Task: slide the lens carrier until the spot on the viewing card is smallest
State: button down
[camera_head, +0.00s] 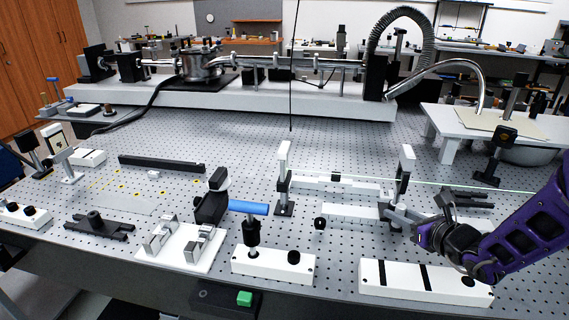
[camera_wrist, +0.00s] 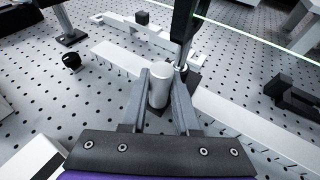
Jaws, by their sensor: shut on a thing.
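My gripper (camera_head: 394,212) is at the right of the bench, with its fingers either side of a short white cylinder (camera_wrist: 159,86). In the wrist view my gripper (camera_wrist: 160,78) is shut on this cylinder, which appears to be the lens carrier's handle. A dark upright post (camera_wrist: 185,30) stands just beyond it; in the head view a pale upright holder (camera_head: 405,165) rises there. Another pale upright plate (camera_head: 284,160) stands to the left on a black foot; I cannot tell whether it is the viewing card. No light spot can be made out.
A white rail (camera_head: 350,212) runs left from my gripper, also visible in the wrist view (camera_wrist: 115,58). A black knob (camera_head: 320,223) stands near its left end. A thin green beam (camera_head: 460,186) crosses behind. White boxes (camera_head: 372,284) line the front edge.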

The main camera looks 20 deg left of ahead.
jog(key=shift+s+a+b, duration=0.2)
jog(key=shift+a+b, duration=0.25)
jog(key=shift+a, duration=0.55)
jog(key=shift+s+a+b, duration=0.2)
jog(key=shift+a+b, duration=0.25)
jog(key=shift+a, duration=0.55)
jog(key=c, duration=1)
grip_release()
jog(key=o, duration=0.7)
jog(key=shift+c, duration=0.2)
jog(key=shift+d, duration=0.1)
jog(key=p+v, duration=0.2)
jog(key=v, duration=0.5)
jog(key=shift+r, duration=0.1)
jog(key=shift+s+d+r, duration=0.1)
jog(key=shift+s+d, duration=0.2)
jog(key=shift+s, duration=0.05)
